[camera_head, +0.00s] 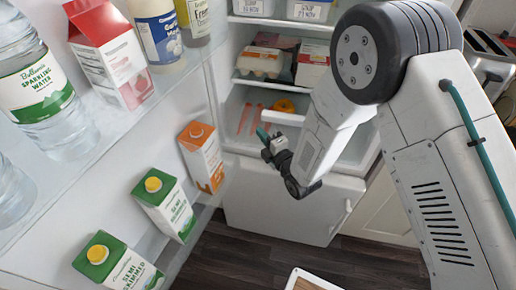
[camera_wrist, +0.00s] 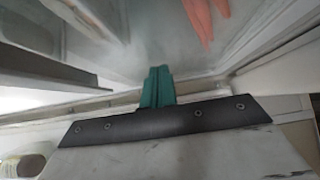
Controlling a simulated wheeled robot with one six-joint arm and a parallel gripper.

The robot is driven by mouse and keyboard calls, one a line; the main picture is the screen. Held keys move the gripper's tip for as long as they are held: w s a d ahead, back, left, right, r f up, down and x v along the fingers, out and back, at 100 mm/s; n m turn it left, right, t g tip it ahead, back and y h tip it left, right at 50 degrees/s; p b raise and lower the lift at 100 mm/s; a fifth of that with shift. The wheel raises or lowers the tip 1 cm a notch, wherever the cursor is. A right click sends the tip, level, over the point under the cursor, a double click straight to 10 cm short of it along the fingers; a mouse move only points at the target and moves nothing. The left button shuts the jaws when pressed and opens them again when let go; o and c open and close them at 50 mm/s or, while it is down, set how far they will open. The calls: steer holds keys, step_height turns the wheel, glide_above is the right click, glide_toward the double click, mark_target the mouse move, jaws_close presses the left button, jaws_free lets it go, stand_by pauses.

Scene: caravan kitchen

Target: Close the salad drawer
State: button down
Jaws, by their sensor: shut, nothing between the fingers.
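The salad drawer (camera_head: 233,110) is at the bottom of the open fridge, below the shelves. It looks pulled out at least partly, since its contents show from above. Carrots (camera_head: 256,119) and an orange-yellow pepper (camera_head: 285,106) lie in it. My gripper (camera_head: 263,134) has teal fingers, shut and empty, at the drawer's front side. In the wrist view the shut fingers (camera_wrist: 157,86) point at the drawer's clear panel, with the carrots (camera_wrist: 206,18) beyond. I cannot tell whether they touch it. My arm hides the drawer's right part.
The open fridge door with bottles and cartons (camera_head: 164,203) fills the left. Shelves with an egg box (camera_head: 260,61) are above the drawer. A white lower front panel (camera_head: 275,205) is beneath. A toaster (camera_head: 488,60) stands at the right.

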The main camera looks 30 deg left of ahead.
steer(key=w, duration=0.3)
steer(key=w+a, duration=0.1)
steer(key=w, duration=0.2)
steer(key=w+a, duration=0.1)
steer(key=w, duration=0.3)
steer(key=shift+a, duration=0.25)
steer(key=shift+w+r, duration=0.15)
steer(key=shift+w, duration=0.2)
